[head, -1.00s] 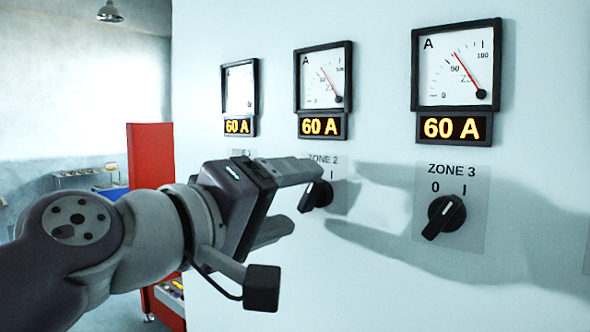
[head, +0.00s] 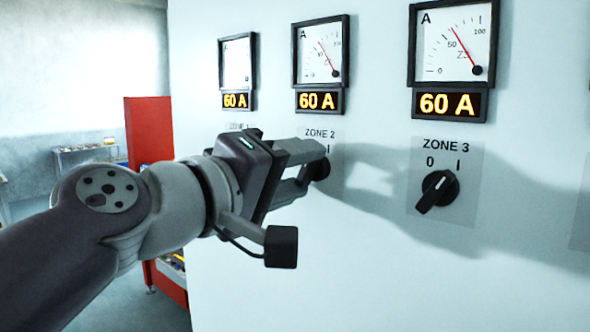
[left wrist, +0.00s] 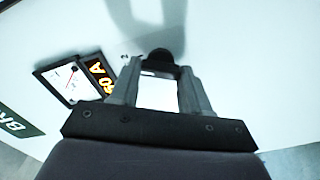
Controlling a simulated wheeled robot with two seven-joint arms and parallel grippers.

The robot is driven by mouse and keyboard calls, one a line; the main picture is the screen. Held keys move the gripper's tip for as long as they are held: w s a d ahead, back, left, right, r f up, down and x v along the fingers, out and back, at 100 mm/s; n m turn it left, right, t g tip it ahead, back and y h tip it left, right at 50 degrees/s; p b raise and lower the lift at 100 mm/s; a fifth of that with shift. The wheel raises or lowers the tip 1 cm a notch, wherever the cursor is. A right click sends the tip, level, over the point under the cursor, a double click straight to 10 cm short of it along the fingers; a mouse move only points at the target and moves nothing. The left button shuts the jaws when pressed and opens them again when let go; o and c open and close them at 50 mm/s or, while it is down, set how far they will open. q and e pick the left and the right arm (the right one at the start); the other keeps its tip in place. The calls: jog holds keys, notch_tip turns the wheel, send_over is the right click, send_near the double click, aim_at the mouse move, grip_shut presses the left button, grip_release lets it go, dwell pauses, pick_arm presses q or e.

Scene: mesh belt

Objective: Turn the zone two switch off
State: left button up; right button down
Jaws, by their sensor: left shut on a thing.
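The zone two switch (head: 322,169) is a black rotary knob under the ZONE 2 label on the pale panel. My left gripper (head: 312,165) is at the knob with its fingers closed on it, and they hide most of it and its 0 and I marks. In the left wrist view the black knob (left wrist: 159,57) sits between the fingertips of my left gripper (left wrist: 158,72). The pointer's direction cannot be seen. The zone two meter (head: 321,50) has a red needle above a display (head: 320,101) reading 60 A. My right gripper is not in view.
The ZONE 3 switch (head: 438,190) is to the right, its pointer tilted to lower left, under a 60 A display (head: 449,104). The zone one meter (head: 237,62) is to the left, its switch hidden by my arm. A red cabinet (head: 150,130) stands beyond the panel edge.

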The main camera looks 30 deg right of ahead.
pick_arm(q)
jog(key=n, duration=0.5)
jog(key=shift+n+p, duration=0.3)
jog(key=shift+p, duration=0.1)
jog(key=n+p, duration=0.1)
jog(key=n, duration=0.4)
jog(key=shift+f, duration=0.15)
jog(key=shift+n, duration=0.4)
jog(key=o, duration=1.1)
jog(key=shift+c, duration=0.2)
jog(key=b+v, duration=0.5)
jog(key=v, duration=0.7)
jog(key=shift+a, duration=0.25)
